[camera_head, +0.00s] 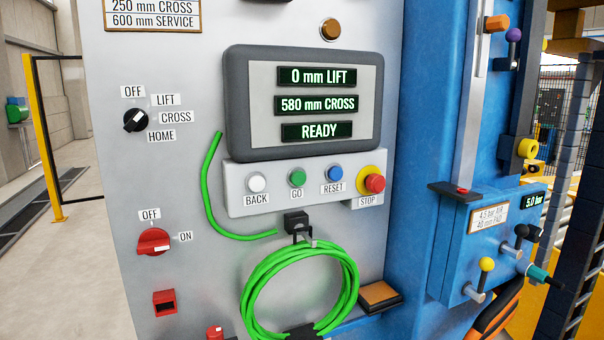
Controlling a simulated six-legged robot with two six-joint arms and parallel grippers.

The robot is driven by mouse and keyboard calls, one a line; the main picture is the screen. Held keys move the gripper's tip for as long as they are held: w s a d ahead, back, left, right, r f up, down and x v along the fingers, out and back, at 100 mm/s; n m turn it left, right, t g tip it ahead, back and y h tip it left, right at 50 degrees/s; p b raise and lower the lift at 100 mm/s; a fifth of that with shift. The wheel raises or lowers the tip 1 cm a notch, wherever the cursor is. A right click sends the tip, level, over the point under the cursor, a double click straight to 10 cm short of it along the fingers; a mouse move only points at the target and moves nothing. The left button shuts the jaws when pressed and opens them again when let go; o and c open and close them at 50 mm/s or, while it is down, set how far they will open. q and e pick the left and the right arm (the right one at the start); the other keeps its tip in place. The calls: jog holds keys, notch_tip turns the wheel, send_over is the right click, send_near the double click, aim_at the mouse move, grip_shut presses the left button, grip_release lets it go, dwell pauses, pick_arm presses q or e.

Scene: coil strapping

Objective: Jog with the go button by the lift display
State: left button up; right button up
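The green GO button (298,178) sits on a pale button strip under the lift display (302,103). The display reads "0 mm LIFT", "580 mm CROSS" and "READY". The white BACK button (257,183) is left of GO. The blue RESET button (335,174) and red STOP button (375,184) are right of it. A black selector knob (135,120) has labels OFF, LIFT, CROSS and HOME; its white mark seems to point up and right, but I cannot tell which label. Neither gripper is in view.
A coiled green hose (295,260) hangs below the buttons, and its loose end curves up left of the strip. A red rotary switch (153,241) is at lower left. A blue unit (495,240) with levers stands at right. Space before GO looks clear.

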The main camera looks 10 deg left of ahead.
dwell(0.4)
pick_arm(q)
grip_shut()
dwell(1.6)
